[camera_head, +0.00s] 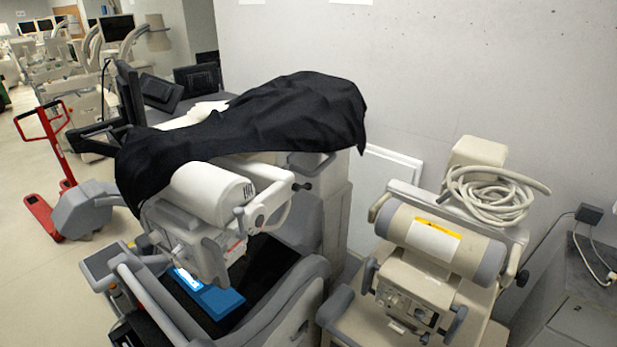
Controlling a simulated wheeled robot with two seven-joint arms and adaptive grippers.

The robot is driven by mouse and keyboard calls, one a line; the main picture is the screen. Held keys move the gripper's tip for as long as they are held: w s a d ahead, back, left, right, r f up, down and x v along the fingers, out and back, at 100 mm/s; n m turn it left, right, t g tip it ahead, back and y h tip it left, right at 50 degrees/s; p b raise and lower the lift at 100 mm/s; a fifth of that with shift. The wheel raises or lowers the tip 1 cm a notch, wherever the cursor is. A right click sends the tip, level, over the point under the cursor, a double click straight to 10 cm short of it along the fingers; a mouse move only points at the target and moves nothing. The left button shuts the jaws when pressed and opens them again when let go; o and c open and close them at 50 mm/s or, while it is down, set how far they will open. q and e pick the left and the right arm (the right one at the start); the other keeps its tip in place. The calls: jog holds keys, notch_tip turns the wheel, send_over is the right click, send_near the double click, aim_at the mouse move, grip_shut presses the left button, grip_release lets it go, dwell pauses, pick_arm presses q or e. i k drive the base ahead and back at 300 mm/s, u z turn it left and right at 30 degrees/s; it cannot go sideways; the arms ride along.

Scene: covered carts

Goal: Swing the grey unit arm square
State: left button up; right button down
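Two wheeled units stand side by side, and I cannot tell for certain which is the grey unit. The left unit has a white cylinder head (212,190) with a curved white handle (270,207), held over a grey cart frame (283,305). A black cloth (270,118) drapes over its top and hides most of its arm. The right unit has a beige cylinder head (405,232) with grey end caps and a yellow-and-white label, lying tilted down to the right. A beige control box (415,290) hangs below it. Neither of my grippers is in view.
A coiled pale cable (492,195) rests atop the right unit. A wall (430,75) stands close behind both units. A grey cabinet (590,300) is at the far right. A red pallet truck (45,200) stands on open floor (25,180) at left.

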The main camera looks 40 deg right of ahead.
aim_at(295, 114)
jog(key=k, duration=0.85)
jog(key=z, duration=0.7)
jog(key=i, duration=0.75)
jog(key=z, duration=0.3)
